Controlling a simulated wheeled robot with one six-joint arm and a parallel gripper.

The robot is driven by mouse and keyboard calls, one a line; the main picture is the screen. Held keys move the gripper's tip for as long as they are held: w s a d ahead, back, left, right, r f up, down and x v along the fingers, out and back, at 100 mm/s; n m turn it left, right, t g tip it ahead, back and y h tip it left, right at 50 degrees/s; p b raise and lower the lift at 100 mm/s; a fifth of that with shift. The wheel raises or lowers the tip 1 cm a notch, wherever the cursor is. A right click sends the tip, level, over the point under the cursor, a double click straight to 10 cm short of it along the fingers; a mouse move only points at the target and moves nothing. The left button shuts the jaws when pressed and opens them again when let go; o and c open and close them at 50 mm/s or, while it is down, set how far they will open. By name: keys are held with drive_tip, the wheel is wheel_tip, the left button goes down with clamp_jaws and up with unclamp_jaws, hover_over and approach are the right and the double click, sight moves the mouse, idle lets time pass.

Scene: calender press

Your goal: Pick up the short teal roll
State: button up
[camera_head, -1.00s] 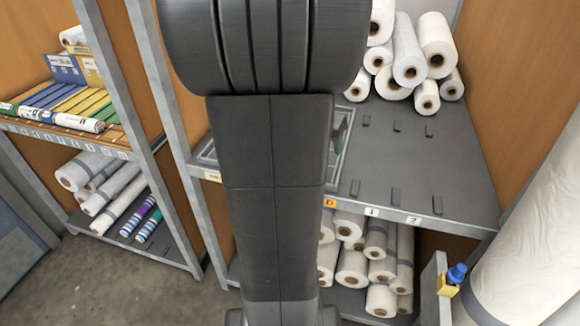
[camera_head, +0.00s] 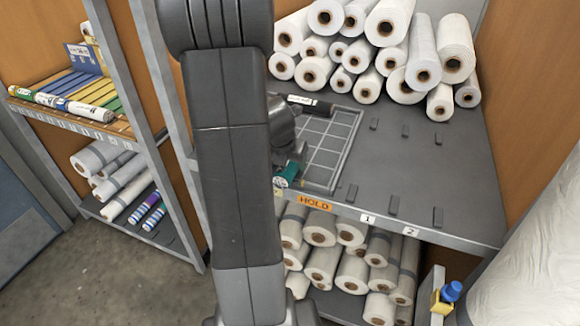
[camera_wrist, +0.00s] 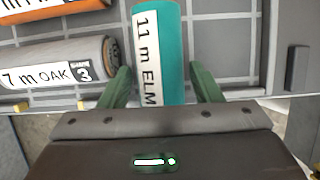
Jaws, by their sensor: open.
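The short teal roll (camera_wrist: 160,40) lies on the gridded HOLD area of the shelf, its white label reading "11 m ELM" in the wrist view. A small part of it also shows in the head view (camera_head: 287,175), just past my arm. My gripper (camera_wrist: 160,82) is open, with one green finger on each side of the roll's near end. I cannot tell whether either finger touches the roll. In the head view my arm hides much of the area around it.
Left of the teal roll lie a grey roll (camera_wrist: 55,62) labelled "7 m OAK" and an orange-ended roll (camera_wrist: 45,10). White rolls (camera_head: 420,60) are stacked behind. Low dark pegs (camera_head: 392,205) stand on the otherwise clear shelf to the right. More rolls fill the shelf below.

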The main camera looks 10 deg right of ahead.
drive_tip(key=shift+w+f, duration=0.1)
drive_tip(key=shift+f, duration=0.2)
drive_tip(key=shift+c, duration=0.5)
drive_tip(key=c, duration=0.8)
drive_tip(key=shift+o, duration=0.2)
drive_tip(key=shift+r, duration=0.15)
